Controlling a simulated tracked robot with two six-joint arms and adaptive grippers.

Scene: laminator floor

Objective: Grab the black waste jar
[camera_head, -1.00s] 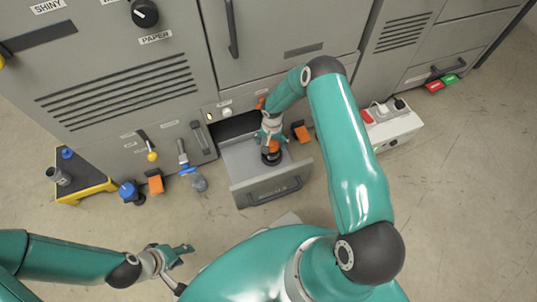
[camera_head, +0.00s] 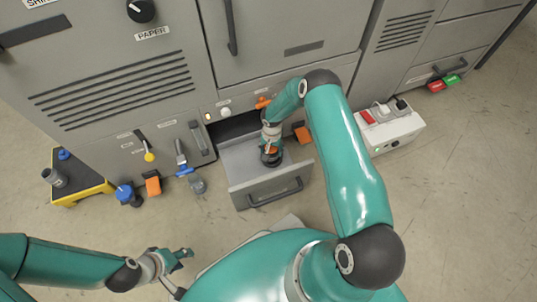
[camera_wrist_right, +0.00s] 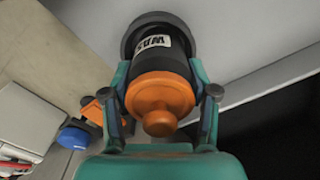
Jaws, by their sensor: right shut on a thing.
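The black waste jar (camera_wrist_right: 152,50) has an orange knobbed lid (camera_wrist_right: 160,100) and a white label with partly visible letters. In the head view the jar (camera_head: 271,158) stands inside the open grey drawer (camera_head: 250,186), partly hidden by my right gripper. My right gripper (camera_head: 271,142) reaches down into the drawer from above. In the right wrist view its two fingers (camera_wrist_right: 160,88) are on both sides of the jar, closed on it around the lid and upper body. My left gripper (camera_head: 178,258) is empty above the floor at the lower left; its fingers look apart.
Orange blocks (camera_head: 301,132) sit by the drawer. A white power box (camera_head: 390,130) stands right. A black and yellow platform (camera_head: 80,185), a blue-capped jar (camera_head: 126,193) and an orange-handled item (camera_head: 152,183) stand left.

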